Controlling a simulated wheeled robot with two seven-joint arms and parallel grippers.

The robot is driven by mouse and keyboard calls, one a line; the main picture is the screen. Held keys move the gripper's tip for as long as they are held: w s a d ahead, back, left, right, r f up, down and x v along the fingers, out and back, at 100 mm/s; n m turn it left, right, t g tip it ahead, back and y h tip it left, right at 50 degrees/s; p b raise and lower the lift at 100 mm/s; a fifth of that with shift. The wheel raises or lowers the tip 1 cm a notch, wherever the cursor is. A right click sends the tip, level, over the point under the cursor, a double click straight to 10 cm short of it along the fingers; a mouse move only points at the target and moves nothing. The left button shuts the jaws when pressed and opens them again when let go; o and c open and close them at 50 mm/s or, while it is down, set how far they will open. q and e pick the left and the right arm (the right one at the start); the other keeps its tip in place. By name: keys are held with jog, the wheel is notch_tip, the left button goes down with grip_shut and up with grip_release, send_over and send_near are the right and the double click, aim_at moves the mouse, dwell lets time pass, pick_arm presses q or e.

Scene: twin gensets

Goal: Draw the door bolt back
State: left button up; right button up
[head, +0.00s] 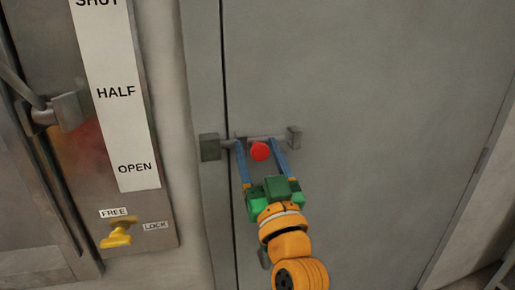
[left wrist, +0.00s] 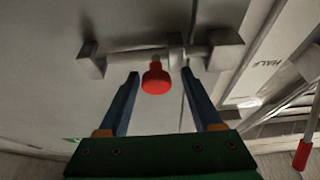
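The door bolt is a grey bar (left wrist: 140,56) lying across the door near its left edge in the head view. A red round knob (head: 260,151) stands out from the bar; it also shows in the left wrist view (left wrist: 156,79). One end of the bar is at a block on the frame (head: 210,147), the other at a bracket on the door (head: 294,137). My left gripper (head: 258,144) is open, its blue fingers on either side of the knob. The fingers look apart from the knob in the left wrist view. My right gripper is out of view.
The grey door (head: 370,110) fills the middle and right. To the left is a panel with a SHUT, HALF, OPEN scale (head: 116,92) and a yellow knob (head: 116,238) between FREE and LOCK labels. A lever with a red grip (left wrist: 302,155) shows in the left wrist view.

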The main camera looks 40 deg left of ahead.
pick_arm(q)
grip_shut()
jog(key=shift+f, duration=0.1)
dwell(1.1)
